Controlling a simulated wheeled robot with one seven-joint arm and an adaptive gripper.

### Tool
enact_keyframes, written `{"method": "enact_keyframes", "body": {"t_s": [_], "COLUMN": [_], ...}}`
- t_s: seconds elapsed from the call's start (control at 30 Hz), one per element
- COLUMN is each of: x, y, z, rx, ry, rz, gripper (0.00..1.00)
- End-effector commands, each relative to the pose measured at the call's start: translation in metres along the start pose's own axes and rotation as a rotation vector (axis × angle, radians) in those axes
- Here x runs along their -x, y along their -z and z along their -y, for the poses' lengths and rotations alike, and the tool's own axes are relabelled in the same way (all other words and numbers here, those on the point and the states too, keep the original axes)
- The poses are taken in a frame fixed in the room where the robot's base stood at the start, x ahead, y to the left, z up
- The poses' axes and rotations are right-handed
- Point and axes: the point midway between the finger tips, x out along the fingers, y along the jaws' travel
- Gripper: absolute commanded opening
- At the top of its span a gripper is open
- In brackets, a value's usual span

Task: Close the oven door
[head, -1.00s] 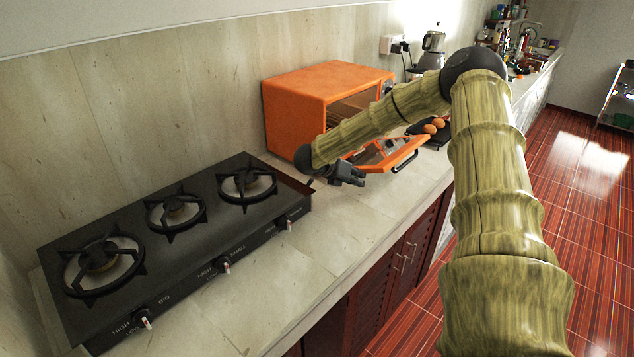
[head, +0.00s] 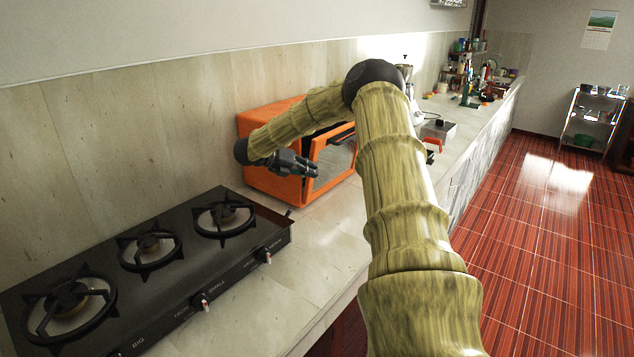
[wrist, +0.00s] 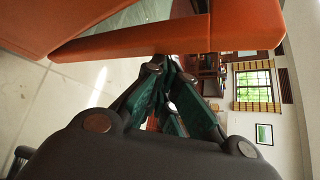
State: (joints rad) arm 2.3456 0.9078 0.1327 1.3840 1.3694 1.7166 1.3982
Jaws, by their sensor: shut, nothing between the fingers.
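The orange oven (head: 272,184) stands on the counter against the wall, partly behind my arm. Its orange-framed glass door (head: 334,160) is swung up close to the oven front in the head view, and a gap shows at its near edge. In the wrist view the door's orange frame (wrist: 130,41) crosses just beyond my fingers. My gripper (head: 316,171) is shut and empty. Its fingertips are at the outer side of the door, close to or touching its edge; I cannot tell which. It also shows in the wrist view (wrist: 165,75).
A black three-burner stove (head: 150,262) sits on the counter to the left of the oven. The stone counter (head: 325,235) is clear in front of the oven. A small appliance (head: 438,130) and several items stand farther along.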

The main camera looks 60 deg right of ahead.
Motion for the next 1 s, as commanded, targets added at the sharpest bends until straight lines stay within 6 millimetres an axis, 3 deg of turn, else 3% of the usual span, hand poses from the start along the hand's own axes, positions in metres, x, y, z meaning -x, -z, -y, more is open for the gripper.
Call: {"method": "enact_keyframes", "body": {"t_s": [0.4,1.0], "x": [0.018,0.031], "y": [-0.022,-0.033], "z": [-0.021,-0.024], "rx": [-0.001,-0.008], "ry": [0.000,-0.012], "rz": [0.002,0.015], "gripper": [0.00,0.00]}}
